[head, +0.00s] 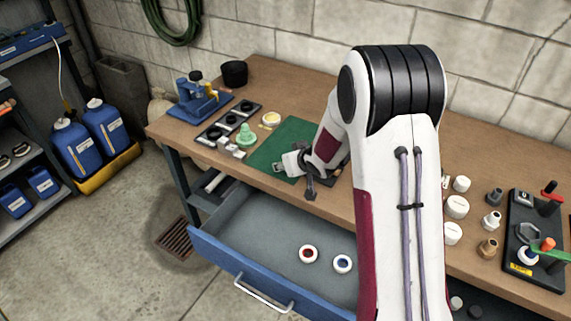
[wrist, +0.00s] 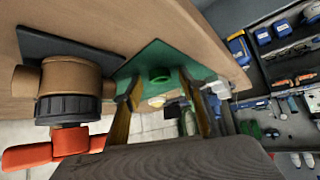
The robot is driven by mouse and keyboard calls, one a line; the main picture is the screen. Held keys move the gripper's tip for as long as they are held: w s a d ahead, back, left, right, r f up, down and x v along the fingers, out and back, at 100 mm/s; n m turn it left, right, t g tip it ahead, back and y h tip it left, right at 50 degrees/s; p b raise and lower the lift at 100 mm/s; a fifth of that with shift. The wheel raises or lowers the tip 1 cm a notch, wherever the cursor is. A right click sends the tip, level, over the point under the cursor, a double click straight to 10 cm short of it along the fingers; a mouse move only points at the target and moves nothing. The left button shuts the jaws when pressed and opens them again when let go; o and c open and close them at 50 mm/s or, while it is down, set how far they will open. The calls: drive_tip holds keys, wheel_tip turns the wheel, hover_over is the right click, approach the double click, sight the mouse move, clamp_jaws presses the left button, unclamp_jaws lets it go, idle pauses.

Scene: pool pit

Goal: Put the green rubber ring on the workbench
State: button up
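The mat (head: 270,152) is also in the head view, on the workbench (head: 470,128), but I cannot make out the ring there; my arm covers part of that area. My gripper (wrist: 160,92) has its two fingers apart in the wrist view. In the head view my wrist is low over the mat's right side.
A brown valve (wrist: 72,80) with an orange handle stands close beside my gripper. An open blue drawer (head: 225,225) juts from the bench front, with two small rings inside. A pale green part (head: 246,137) and a blue vise (head: 205,97) stand left of the mat.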

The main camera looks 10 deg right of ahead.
drive_tip(key=c, duration=0.7)
drive_tip(key=shift+o, duration=0.2)
drive_tip(key=shift+r, duration=0.15)
wheel_tip(320, 180, up, 10)
drive_tip(key=shift+f, duration=0.25)
idle(0.5)
drive_tip(key=shift+r, duration=0.1)
idle(1.0)
